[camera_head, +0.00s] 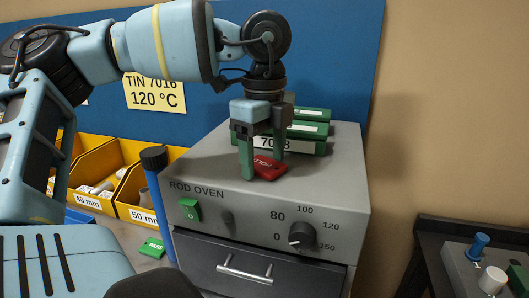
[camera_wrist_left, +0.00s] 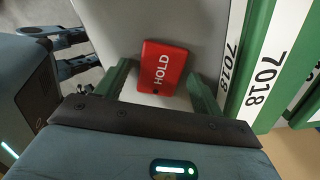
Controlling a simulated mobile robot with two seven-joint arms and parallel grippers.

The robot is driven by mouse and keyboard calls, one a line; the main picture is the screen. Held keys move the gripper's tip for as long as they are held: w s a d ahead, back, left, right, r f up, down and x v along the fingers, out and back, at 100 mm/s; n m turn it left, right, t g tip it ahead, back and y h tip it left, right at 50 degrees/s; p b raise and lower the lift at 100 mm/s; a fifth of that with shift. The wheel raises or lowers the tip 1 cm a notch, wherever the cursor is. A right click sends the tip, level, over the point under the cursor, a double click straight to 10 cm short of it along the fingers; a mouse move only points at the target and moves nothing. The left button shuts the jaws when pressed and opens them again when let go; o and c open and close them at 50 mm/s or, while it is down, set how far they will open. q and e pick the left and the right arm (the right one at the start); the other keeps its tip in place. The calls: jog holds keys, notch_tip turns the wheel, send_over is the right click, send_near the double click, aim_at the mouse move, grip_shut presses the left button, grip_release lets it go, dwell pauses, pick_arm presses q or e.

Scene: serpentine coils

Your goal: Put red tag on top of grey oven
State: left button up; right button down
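The red tag (camera_head: 268,168), marked HOLD in the left wrist view (camera_wrist_left: 163,68), appears to lie flat on top of the grey oven (camera_head: 205,160), near its front edge. My left gripper (camera_head: 263,165) points down over it with green fingers on either side. In the left wrist view, the fingers (camera_wrist_left: 158,74) are spread, with a gap at the tag's left side; the right finger is very near its right edge. The gripper looks open. My right gripper is not recognisable in either view.
Green-and-white labelled blocks (camera_head: 308,130) lie behind the tag on the oven, close to the gripper. Yellow bins (camera_head: 130,205) and a blue post with a black cap (camera_head: 155,190) stand left. A green tag (camera_head: 152,247) lies on the bench. A grey control box (camera_head: 460,262) is at right.

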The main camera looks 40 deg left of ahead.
aim_at(265, 164)
pick_arm(q)
notch_tip(265, 164, up, 12)
jog(key=shift+r, duration=0.2)
dwell(0.6)
dwell(0.6)
